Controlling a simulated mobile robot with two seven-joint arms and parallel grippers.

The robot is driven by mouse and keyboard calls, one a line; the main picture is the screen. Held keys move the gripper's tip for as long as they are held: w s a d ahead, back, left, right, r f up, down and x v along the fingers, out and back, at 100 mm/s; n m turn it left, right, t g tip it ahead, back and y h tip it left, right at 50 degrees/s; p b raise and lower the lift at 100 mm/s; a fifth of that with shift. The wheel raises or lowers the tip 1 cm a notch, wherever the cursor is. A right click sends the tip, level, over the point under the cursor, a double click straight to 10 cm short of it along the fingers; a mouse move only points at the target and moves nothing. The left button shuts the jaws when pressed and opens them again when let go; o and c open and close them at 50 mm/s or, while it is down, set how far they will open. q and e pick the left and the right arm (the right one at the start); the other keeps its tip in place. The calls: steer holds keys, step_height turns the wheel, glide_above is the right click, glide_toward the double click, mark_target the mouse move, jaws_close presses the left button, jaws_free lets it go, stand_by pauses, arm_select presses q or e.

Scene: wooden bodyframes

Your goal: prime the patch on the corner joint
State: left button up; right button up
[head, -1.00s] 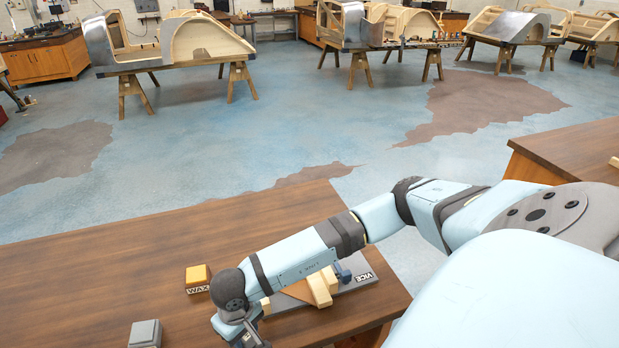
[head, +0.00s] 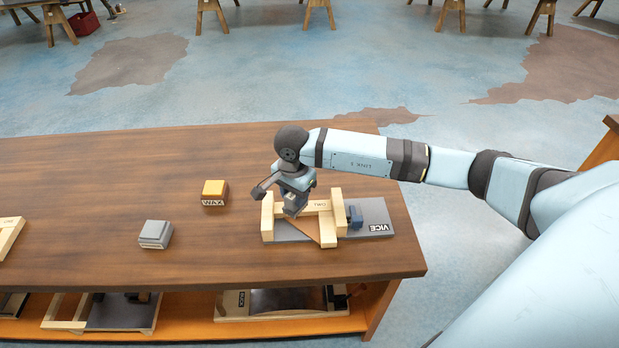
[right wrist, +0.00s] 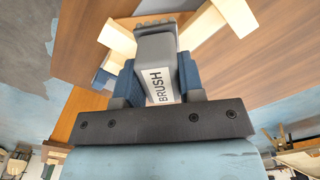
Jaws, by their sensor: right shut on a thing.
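A brown angled piece (head: 327,233) shows between the bars; I cannot make out the patch. My right gripper (head: 294,203) is over the joint's left part. Its blue fingers (right wrist: 160,78) are shut on a grey brush (right wrist: 156,50) labelled BRUSH in the right wrist view. The brush's tip points toward the pale bars (right wrist: 235,15); I cannot tell if it touches. My left gripper is out of view.
A yellow-topped WAX block (head: 214,190) and a grey block (head: 155,234) stand left of the vice on the brown table (head: 90,200). A pale frame piece (head: 8,235) lies at the left edge. More frames sit on the shelf below. The table's middle is mostly clear.

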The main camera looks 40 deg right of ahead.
steer(key=w+d+m+b, duration=0.2)
steer(key=w+d+m, duration=0.3)
steer(key=m, duration=0.5)
steer(key=shift+s+d+f+b, duration=0.2)
steer(key=shift+f+b, duration=0.3)
steer(key=shift+f, duration=0.3)
steer(key=shift+s+d+f+b, duration=0.15)
steer(key=shift+d+f+b, duration=0.1)
steer(key=shift+f+b, duration=0.45)
steer(key=shift+s+d+f+b, duration=0.2)
steer(key=shift+f+b, duration=0.15)
steer(key=shift+f, duration=0.95)
steer(key=shift+f+b, duration=0.85)
steer(key=shift+f, duration=0.15)
